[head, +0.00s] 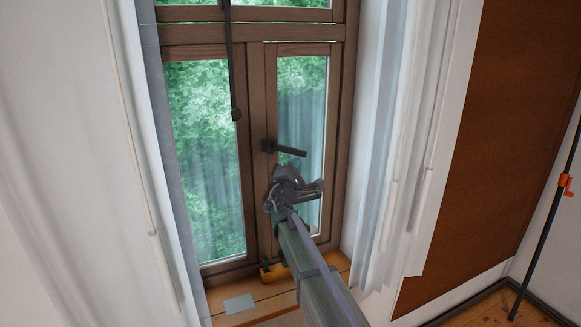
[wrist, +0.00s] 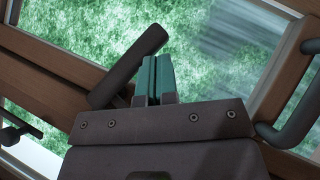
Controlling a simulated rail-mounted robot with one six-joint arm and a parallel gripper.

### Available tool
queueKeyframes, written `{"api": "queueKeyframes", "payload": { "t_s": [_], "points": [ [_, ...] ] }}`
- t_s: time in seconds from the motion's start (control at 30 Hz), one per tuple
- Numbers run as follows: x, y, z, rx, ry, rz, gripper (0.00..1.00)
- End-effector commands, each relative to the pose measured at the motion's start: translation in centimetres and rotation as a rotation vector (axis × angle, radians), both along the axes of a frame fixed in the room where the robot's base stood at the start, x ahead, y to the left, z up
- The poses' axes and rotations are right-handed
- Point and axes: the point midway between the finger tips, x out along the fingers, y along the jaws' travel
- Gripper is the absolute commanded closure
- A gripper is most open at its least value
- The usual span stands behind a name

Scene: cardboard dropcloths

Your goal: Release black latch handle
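The black latch handle (head: 288,149) sits on the middle brown stile of the window, its lever pointing right and slightly down. In the wrist view a dark bar, apparently this handle (wrist: 130,68), slants up and right just left of my fingertips. My gripper (head: 285,173) is just below the handle in the head view. In the wrist view its teal fingertips (wrist: 157,77) are pressed together with nothing seen between them. Whether the fingers touch the handle cannot be told.
A dark bent bar (wrist: 293,118) stands at the right of the wrist view. A long dark rod (head: 230,70) hangs over the left pane. The wooden sill (head: 260,303) holds a pale card (head: 239,304). White curtains (head: 385,130) flank the window.

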Motion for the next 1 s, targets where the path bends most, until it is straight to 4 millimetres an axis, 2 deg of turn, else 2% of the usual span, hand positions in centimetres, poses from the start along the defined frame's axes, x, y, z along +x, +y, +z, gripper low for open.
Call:
{"api": "queueKeyframes", "payload": {
  "t_s": [0.4,1.0],
  "points": [
    [0.7,-1.5,2.1,0.000,0.000,0.000,1.00],
    [0.9,-1.9,2.7,0.000,0.000,0.000,1.00]
  ]
}}
